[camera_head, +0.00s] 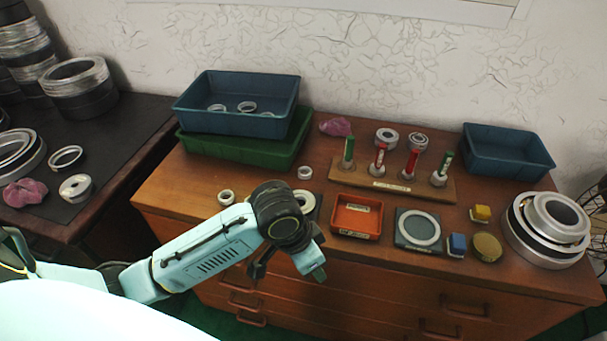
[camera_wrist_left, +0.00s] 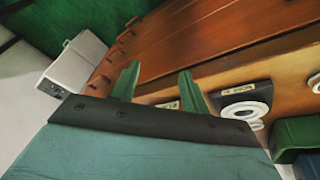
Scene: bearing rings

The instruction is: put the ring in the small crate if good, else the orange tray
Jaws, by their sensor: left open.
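My left gripper (camera_head: 288,272) hangs in front of the wooden cabinet's front edge, open and empty. In the left wrist view its green fingers (camera_wrist_left: 158,88) are spread with nothing between them. A pale ring (camera_head: 304,203) lies on a dark pad, partly hidden behind my left wrist. A ring on a dark labelled pad (camera_wrist_left: 245,107) shows in the left wrist view. The orange tray (camera_head: 357,234) right of my wrist looks empty. A small blue crate (camera_head: 508,158) stands at the back right, with no ring visible in it. My right gripper is not in view.
A larger ring (camera_head: 419,228) lies on a dark square plate. A wooden rack (camera_head: 390,184) holds red and green handled tools. A blue bin (camera_head: 237,120) with rings sits on a green bin (camera_head: 240,150). Stacked bearings (camera_head: 548,230), small blocks and a brass disc crowd the right.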

